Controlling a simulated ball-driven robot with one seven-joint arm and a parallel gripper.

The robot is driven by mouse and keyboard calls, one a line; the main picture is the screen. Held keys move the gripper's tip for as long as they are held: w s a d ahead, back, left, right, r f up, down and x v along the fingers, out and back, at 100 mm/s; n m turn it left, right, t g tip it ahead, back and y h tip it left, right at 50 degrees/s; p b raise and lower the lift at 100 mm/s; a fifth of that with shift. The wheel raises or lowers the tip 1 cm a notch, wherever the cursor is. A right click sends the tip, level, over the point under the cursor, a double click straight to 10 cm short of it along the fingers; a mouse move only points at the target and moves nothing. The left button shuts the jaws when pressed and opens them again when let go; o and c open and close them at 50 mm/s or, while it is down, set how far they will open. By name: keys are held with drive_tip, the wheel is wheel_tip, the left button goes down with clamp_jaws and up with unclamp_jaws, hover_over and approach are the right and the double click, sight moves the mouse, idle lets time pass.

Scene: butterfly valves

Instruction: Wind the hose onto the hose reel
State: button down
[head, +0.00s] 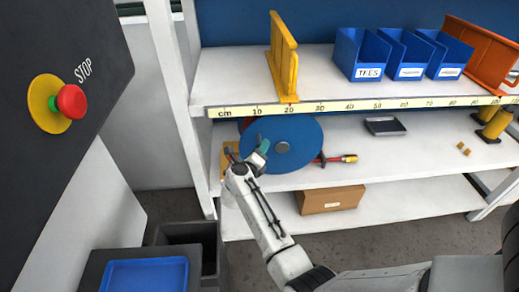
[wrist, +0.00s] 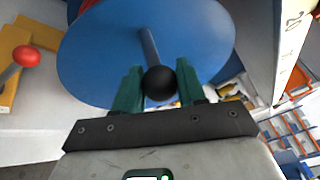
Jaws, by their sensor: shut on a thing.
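The hose reel (head: 283,148) stands on the middle shelf, its blue round side plate facing me. It also fills the top of the wrist view (wrist: 95,60). A grey crank rod (wrist: 149,45) on the plate ends in a black ball knob (wrist: 159,80). My gripper (head: 260,151) is at the left part of the plate, its green fingers shut on the black knob in the wrist view. A bit of red, seemingly hose (head: 245,124), shows behind the plate's upper left edge; the rest of it is hidden. A red and yellow nozzle-like piece (head: 338,159) lies right of the reel.
A yellow plate with a red-ball lever (wrist: 27,56) stands close left of the reel. The upper shelf edge with a ruler (head: 375,105) runs just above. A dark tray (head: 385,126) lies further right; a cardboard box (head: 330,200) sits below.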

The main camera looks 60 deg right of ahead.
drive_tip(key=shift+w+r, duration=0.3)
drive_tip(key=shift+r, duration=0.15)
drive_tip(key=c, duration=1.1)
unclamp_jaws()
drive_tip(key=o, duration=0.3)
drive_tip(key=shift+f, duration=0.1)
drive_tip(key=shift+o, duration=0.4)
drive_tip(key=shift+s+f, duration=0.15)
drive_tip(key=shift+a, duration=0.1)
drive_tip(key=f+v, duration=0.1)
drive_tip(key=v, duration=0.9)
drive_tip(key=shift+a+r+b, duration=0.3)
drive_tip(key=shift+r+b, duration=0.1)
drive_tip(key=shift+r, duration=0.1)
